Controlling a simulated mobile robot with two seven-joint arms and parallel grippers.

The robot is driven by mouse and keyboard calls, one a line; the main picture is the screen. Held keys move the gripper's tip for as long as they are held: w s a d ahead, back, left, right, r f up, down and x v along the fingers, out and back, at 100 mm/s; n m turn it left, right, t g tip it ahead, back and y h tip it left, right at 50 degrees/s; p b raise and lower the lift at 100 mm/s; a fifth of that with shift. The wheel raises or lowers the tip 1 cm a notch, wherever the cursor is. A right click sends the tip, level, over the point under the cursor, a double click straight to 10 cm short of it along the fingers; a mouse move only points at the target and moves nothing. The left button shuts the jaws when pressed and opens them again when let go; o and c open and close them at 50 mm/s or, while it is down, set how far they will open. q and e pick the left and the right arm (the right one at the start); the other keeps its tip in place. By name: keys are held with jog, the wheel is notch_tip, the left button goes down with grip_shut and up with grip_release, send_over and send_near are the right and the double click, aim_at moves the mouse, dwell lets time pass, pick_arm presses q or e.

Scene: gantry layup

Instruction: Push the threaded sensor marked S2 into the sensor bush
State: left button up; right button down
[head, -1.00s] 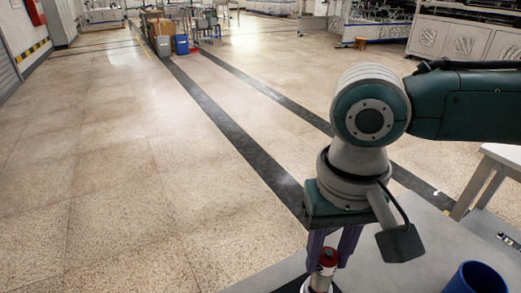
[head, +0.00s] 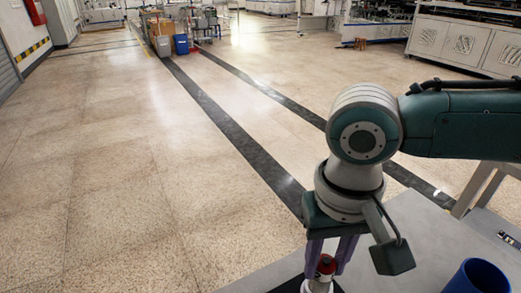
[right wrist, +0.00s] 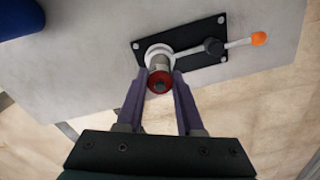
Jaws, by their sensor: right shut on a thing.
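My right gripper (head: 330,268) points down at the bottom of the head view, its purple fingers shut on a threaded sensor (head: 325,265) with a red end. In the right wrist view the gripper (right wrist: 159,78) has the sensor (right wrist: 159,81) between its fingertips, with a grey metal body beyond the red end. No S2 marking is legible. The sensor lines up with a pale round bush (right wrist: 155,50) on a black plate (right wrist: 193,59). I cannot tell whether the tip has entered the bush. My left gripper is not in view.
A lever with an orange knob (right wrist: 259,39) lies across the plate. A blue cup (head: 478,278) stands on the grey table (head: 425,255), to the right of the gripper. The plate is near the table edge, with open floor beyond.

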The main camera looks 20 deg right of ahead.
jog(key=shift+f, duration=0.2)
jog(key=shift+c, duration=2.3)
grip_release()
notch_tip(320, 180, up, 10)
jog(key=shift+p, duration=1.1)
jog(key=shift+a, duration=0.1)
